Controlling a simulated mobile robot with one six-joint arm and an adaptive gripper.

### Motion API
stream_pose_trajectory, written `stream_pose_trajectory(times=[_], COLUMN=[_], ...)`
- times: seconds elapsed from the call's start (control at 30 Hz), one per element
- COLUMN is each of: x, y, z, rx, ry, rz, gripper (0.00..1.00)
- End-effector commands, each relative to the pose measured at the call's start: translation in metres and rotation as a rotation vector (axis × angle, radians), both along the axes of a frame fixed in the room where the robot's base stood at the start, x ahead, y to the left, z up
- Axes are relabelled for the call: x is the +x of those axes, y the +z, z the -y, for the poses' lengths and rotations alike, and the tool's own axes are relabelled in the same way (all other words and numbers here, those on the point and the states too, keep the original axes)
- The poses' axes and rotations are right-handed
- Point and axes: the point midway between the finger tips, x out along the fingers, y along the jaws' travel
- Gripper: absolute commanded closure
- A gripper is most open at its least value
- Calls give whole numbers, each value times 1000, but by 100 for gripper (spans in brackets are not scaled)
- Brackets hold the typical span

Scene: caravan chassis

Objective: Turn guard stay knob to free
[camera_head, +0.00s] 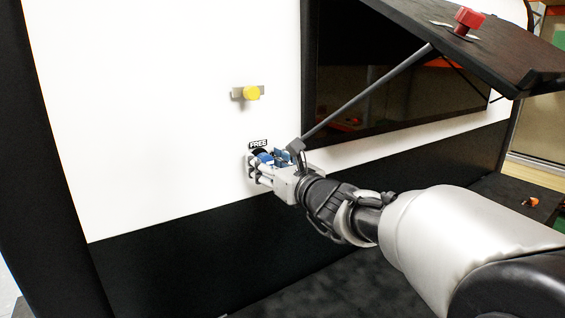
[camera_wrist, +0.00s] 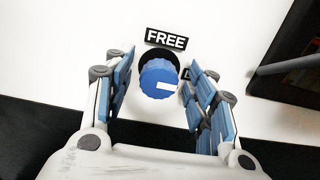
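The blue guard stay knob (camera_wrist: 157,80) sits on a black round base on the white panel. Its white mark is on the right side of its face, pointing right. A black FREE label (camera_wrist: 166,39) is above the knob and also shows in the head view (camera_head: 258,144). A second dark label right of the knob is mostly hidden by a finger. My gripper (camera_head: 257,168) is at the panel, with its blue-padded fingers on either side of the knob. In the wrist view, white gaps show between knob and fingers, so it is open. In the head view the gripper largely hides the knob.
A yellow knob (camera_head: 251,93) on a metal plate is on the panel above. A grey stay rod (camera_head: 368,92) runs from near my gripper up to the raised dark flap (camera_head: 480,50), which carries a red knob (camera_head: 468,19). A dark window (camera_head: 395,95) lies to the right.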

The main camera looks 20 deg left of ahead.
Motion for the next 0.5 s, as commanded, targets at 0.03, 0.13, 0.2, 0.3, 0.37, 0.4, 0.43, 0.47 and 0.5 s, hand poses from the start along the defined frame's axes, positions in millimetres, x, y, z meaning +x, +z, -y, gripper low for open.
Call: stream_pose_trajectory(times=[0.03,0.13,0.2,0.3,0.37,0.4,0.43,0.47,0.5], x=[0,0,0,0,0,0,0,0,0], y=[0,0,0,0,0,0,0,0,0], z=[0,0,0,0,0,0,0,0,0], rx=[0,0,0,0,0,0,0,0,0], ry=[0,0,0,0,0,0,0,0,0], rz=[0,0,0,0,0,0,0,0,0], gripper=[54,61,66,72,76,79,81,83,86])
